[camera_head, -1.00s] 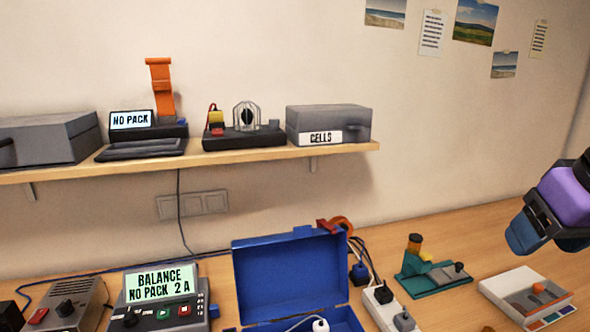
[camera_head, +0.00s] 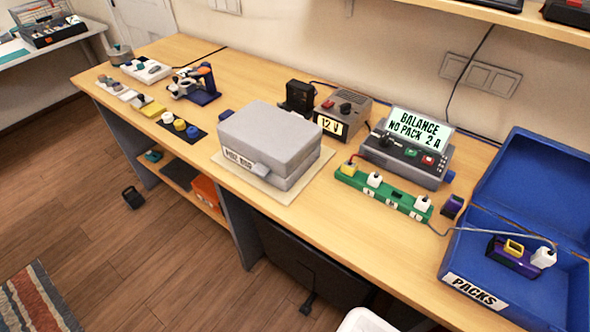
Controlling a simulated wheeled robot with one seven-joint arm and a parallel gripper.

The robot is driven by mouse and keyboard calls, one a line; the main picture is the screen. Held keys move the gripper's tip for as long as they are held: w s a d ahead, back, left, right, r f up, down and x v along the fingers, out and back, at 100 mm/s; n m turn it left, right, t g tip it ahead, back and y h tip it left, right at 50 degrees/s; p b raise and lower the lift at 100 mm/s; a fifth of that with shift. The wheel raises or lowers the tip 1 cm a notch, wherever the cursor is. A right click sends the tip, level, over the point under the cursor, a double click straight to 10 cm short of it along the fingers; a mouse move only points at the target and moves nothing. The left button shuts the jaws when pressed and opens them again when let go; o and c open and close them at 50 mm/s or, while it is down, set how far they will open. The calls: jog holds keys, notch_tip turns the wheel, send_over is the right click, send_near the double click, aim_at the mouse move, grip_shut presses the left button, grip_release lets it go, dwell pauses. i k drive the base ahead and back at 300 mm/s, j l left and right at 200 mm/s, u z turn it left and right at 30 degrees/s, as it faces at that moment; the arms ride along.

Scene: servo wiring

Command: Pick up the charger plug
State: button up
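A white plug (camera_head: 543,257) on a grey cable is in the open blue box (camera_head: 474,292) marked PACKS, at the right. It is against the right end of a purple block (camera_head: 512,258) with a yellow handle; I cannot tell whether it is plugged in. The cable runs left out of the box toward the charger (camera_head: 405,155), which reads BALANCE NO PACK 2 A. I cannot tell for certain which plug is the charger plug. My gripper is not in view.
A closed grey case (camera_head: 268,143) sits left of a power supply (camera_head: 345,117) reading 12 V. A small purple block (camera_head: 452,207) lies between strip and box. The box lid (camera_head: 535,185) stands open at the back. Small parts are spread at the bench's left.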

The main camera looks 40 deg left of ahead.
aim_at(349, 168)
jog(key=j+u, duration=0.1)
jog(key=u, duration=0.25)
jog(key=j+u, duration=0.1)
jog(key=u, duration=0.25)
jog(key=j+u, duration=0.1)
jog(key=u, duration=0.3)
jog(key=i+j+u, duration=0.15)
jog(key=j+u, duration=0.15)
jog(key=i+j+u, duration=0.15)
jog(key=j+u, duration=0.15)
jog(key=j, duration=0.1)
